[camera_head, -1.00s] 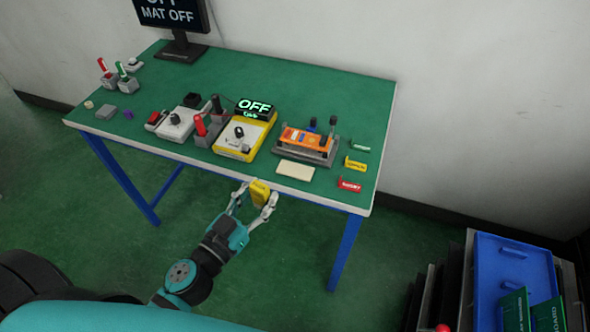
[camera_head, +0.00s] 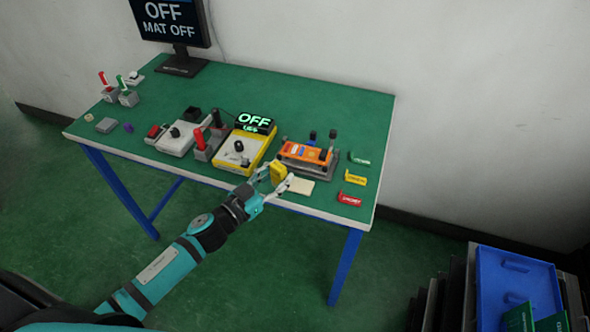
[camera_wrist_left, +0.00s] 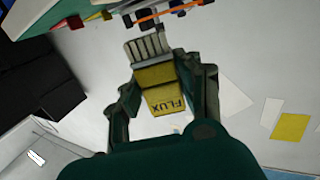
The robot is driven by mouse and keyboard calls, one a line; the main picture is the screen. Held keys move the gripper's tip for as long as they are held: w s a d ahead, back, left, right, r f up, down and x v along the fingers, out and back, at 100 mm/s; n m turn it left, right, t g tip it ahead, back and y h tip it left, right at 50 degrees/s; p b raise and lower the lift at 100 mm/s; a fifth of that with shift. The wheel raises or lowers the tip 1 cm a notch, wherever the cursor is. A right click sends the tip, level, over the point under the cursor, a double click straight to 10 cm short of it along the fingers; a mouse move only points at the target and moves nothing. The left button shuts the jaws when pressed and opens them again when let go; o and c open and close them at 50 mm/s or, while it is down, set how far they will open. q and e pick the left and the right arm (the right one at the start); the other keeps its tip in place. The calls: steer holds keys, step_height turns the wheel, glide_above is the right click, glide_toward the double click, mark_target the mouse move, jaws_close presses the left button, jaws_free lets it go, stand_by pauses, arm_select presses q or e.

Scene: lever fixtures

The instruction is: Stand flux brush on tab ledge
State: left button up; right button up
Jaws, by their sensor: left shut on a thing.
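My left gripper (camera_head: 278,179) is shut on the yellow flux brush (camera_head: 278,171) at the table's front edge. In the left wrist view, the flux brush (camera_wrist_left: 158,85) sits between the fingers, with its FLUX label toward my wrist and its pale bristles pointing away. In the head view it is just left of a flat cream plate (camera_head: 303,187) and in front of the orange board (camera_head: 304,153) in its grey fixture. I cannot tell which part is the tab ledge. Three small tabs, green (camera_head: 359,158), yellow (camera_head: 356,177) and red (camera_head: 350,200), stand at the right.
A yellow-based device (camera_head: 240,150) with an OFF display stands left of the brush. Red-handled levers, a grey box (camera_head: 180,135) and a monitor (camera_head: 172,22) are further left. The table's back right is clear. A blue tray (camera_head: 515,280) is on the floor side at right.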

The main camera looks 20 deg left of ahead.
arm_select(q)
steer(key=x, duration=0.5)
steer(key=shift+w+d+f, duration=0.15)
steer(key=shift+f, duration=0.05)
steer(key=f, duration=0.3)
steer(key=shift+w+d, duration=0.15)
steer(key=shift+w, duration=0.25)
steer(key=shift+f, duration=0.3)
arm_select(e)
steer(key=shift+s+d, duration=0.1)
steer(key=shift+d, duration=0.35)
arm_select(q)
steer(key=shift+f+b, duration=0.1)
steer(key=shift+b, duration=0.2)
arm_select(e)
steer(key=shift+f, duration=0.15)
arm_select(q)
steer(key=shift+f, duration=0.15)
steer(key=o, duration=1)
steer(key=shift+o, duration=0.2)
arm_select(e)
steer(key=shift+a, duration=0.15)
